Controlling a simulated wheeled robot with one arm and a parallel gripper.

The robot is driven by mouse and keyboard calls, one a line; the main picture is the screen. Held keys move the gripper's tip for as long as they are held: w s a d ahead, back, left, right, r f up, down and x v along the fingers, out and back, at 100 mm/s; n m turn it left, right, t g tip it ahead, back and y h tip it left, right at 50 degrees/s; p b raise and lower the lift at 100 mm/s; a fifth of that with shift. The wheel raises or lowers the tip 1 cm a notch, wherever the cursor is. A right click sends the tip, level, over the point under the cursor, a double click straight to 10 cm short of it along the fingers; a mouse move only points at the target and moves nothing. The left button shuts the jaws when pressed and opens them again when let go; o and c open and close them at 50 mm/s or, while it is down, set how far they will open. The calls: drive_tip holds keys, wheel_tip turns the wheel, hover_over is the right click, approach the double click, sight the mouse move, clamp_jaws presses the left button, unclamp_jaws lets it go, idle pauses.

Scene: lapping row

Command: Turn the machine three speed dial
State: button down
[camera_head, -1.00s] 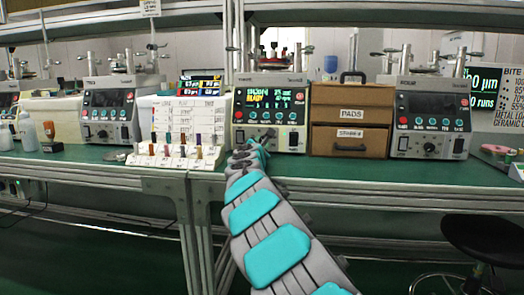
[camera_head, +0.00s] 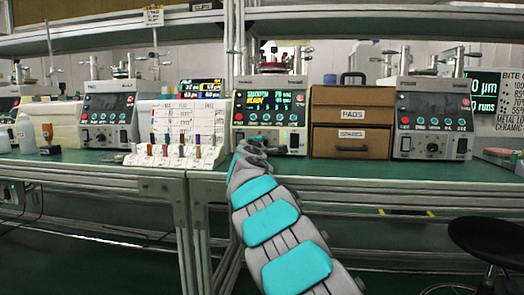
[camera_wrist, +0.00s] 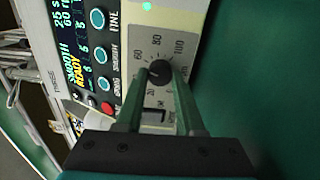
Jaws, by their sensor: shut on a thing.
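Machine three (camera_head: 238,88) stands on the green bench in the head view, its screen lit with "SMOOTH READY". In the wrist view its panel (camera_wrist: 179,28) shows sideways, with a "THREE" label at the left. The black speed dial (camera_wrist: 159,71) sits on a grey scale, with 60, 80 and 100 legible around it. My gripper (camera_wrist: 159,84) is shut on the dial, one green finger on each side. In the head view my arm reaches up to the panel's lower part and my gripper (camera_head: 254,144) hides the dial there.
A brown drawer unit (camera_head: 350,98) marked "PADS" stands close on the right of machine three. A rack of coloured sticks (camera_head: 176,158) stands at the left. Other machines (camera_head: 432,82) (camera_head: 110,86) have dark screens. A red button (camera_wrist: 107,108) is near my fingers. A black stool (camera_head: 490,238) stands right.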

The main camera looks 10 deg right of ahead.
drive_tip(key=shift+m, duration=0.6)
drive_tip(key=c, duration=0.5)
unclamp_jaws()
drive_tip(key=shift+s+b, duration=0.1)
drive_tip(key=shift+b, duration=0.2)
drive_tip(key=shift+v, duration=3.8)
